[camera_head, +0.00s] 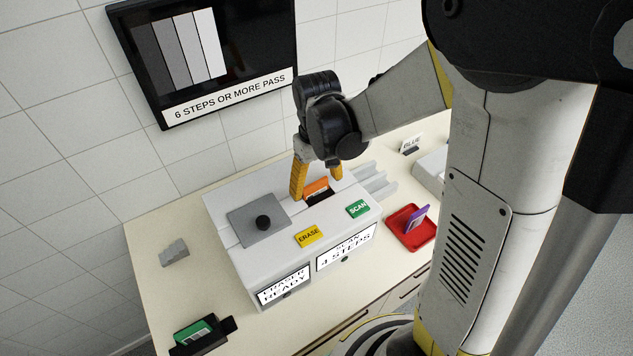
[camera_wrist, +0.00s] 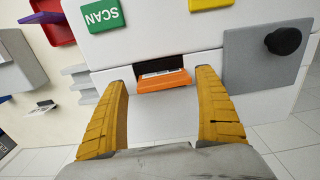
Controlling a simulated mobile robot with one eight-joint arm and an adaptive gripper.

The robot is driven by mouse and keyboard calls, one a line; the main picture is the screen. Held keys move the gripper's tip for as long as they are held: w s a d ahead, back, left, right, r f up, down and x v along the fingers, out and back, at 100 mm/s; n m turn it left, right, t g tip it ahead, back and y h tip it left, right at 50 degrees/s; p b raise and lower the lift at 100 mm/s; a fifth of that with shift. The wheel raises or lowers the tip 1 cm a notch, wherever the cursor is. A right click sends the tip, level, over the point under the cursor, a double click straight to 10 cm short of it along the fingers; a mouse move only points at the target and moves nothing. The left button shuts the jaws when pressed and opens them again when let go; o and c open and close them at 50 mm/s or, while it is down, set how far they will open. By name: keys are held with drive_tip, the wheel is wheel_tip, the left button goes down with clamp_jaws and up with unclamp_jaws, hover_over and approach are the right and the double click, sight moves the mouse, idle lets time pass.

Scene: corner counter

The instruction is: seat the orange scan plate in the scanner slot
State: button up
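The orange scan plate (camera_head: 316,187) stands in the dark slot in the top of the white scanner box (camera_head: 227,213), with its orange upper edge showing. In the wrist view the orange plate (camera_wrist: 163,82) has a pale label and sits at the slot opening (camera_wrist: 161,63); its lower part is hidden. My gripper (camera_head: 317,185) is above the box with one yellow finger on each side of the plate. In the wrist view my gripper (camera_wrist: 162,88) is open, with a gap between each finger and the plate.
On the box are a grey lid with a black knob (camera_head: 262,222), a yellow ERASE button (camera_head: 309,236) and a green SCAN button (camera_head: 358,209). A red tray (camera_head: 402,239) holds a purple plate. A green plate (camera_head: 194,337) is in a black holder. A grey rack stands behind.

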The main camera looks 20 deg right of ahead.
drive_tip(key=shift+r+p, duration=0.55)
drive_tip(key=shift+p, duration=0.05)
wheel_tip(320, 180, up, 11)
drive_tip(key=p, duration=0.2)
drive_tip(key=s+r+m+t, duration=0.2)
drive_tip(key=s+r+t, duration=0.3)
drive_tip(key=s, duration=0.6)
drive_tip(key=shift+t, duration=1.1)
drive_tip(key=shift+d, duration=0.1)
